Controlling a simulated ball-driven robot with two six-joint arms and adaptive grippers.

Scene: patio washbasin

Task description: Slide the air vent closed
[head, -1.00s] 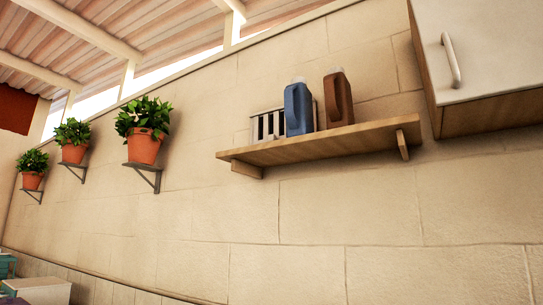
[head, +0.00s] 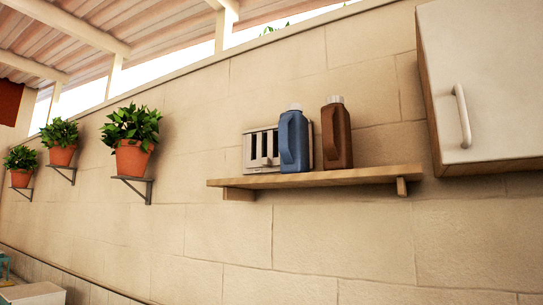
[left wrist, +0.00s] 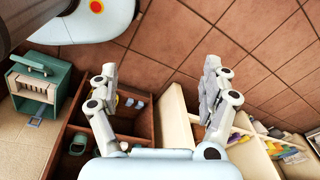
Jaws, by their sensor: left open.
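The air vent (head: 262,147) is a pale slotted grille on the stone wall, above a wooden shelf. Narrow dark slots show between its light bars. A blue jug (head: 294,141) stands in front of its right part and hides it. In the left wrist view, my left gripper (left wrist: 160,68) is open, its two fingers spread wide with nothing between them, over the tiled floor and low furniture. It is not in the head view, so it is away from the vent there. My right gripper is in neither view.
A brown jug (head: 336,134) stands beside the blue one on the wooden shelf (head: 380,174). A white-doored cabinet (head: 490,85) hangs at the right. Potted plants (head: 131,140) sit on brackets at the left. Open wooden compartments (left wrist: 135,121) and a green slotted box (left wrist: 42,82) lie below my left gripper.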

